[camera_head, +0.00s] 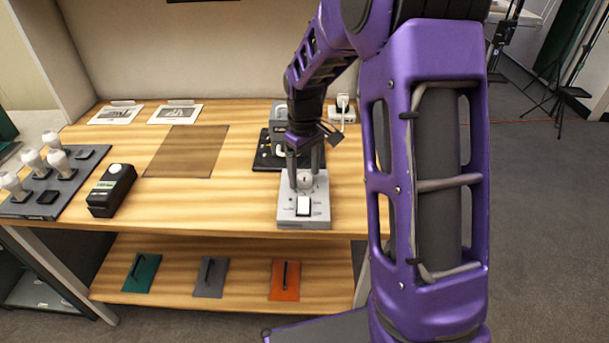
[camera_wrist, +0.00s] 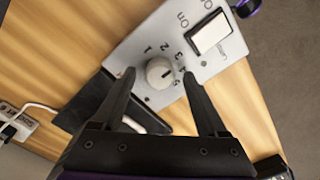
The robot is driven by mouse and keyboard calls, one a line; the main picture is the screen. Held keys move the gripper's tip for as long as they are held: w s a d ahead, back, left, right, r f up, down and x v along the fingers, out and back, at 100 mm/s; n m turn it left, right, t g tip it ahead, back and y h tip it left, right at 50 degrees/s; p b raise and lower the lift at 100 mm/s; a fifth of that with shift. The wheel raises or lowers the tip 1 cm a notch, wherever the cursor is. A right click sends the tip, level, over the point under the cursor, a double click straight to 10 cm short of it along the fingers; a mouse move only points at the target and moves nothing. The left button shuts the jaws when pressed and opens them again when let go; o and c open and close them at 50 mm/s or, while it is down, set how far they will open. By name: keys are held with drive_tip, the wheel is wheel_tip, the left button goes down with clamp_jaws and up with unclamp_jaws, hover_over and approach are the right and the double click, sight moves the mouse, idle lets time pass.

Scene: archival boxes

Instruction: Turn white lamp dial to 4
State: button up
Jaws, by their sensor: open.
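The lamp's light grey control box (camera_head: 290,215) stands on the wooden table under my gripper. It also shows in the wrist view (camera_wrist: 150,35). Its round white dial (camera_wrist: 159,72) has printed numbers around it. A short dark mark on the dial points right, near the 4 and 5; I cannot tell exactly which. The dial (camera_head: 305,181) is partly hidden in the head view. My gripper (camera_wrist: 160,76) is open, with one finger on each side of the dial and visible gaps between. A white rocker switch (camera_wrist: 210,33) sits beside the dial.
A black board (camera_head: 262,161) lies behind the box. A white power strip (camera_head: 341,117) is at the back. A black device (camera_head: 111,190) and a tray of white bulbs (camera_head: 68,185) are at left. A brown mat (camera_head: 187,151) lies between. Three coloured panels are on the lower shelf (camera_head: 240,255).

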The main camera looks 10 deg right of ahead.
drive_tip(key=shift+f, duration=0.3)
clamp_jaws()
idle(0.3)
drive_tip(key=shift+m, duration=0.3)
drive_tip(key=m+p, duration=0.1)
drive_tip(key=m, duration=0.2)
drive_tip(key=shift+r, duration=0.1)
drive_tip(key=shift+m+p, duration=0.4)
drive_tip(key=shift+m, duration=1.6)
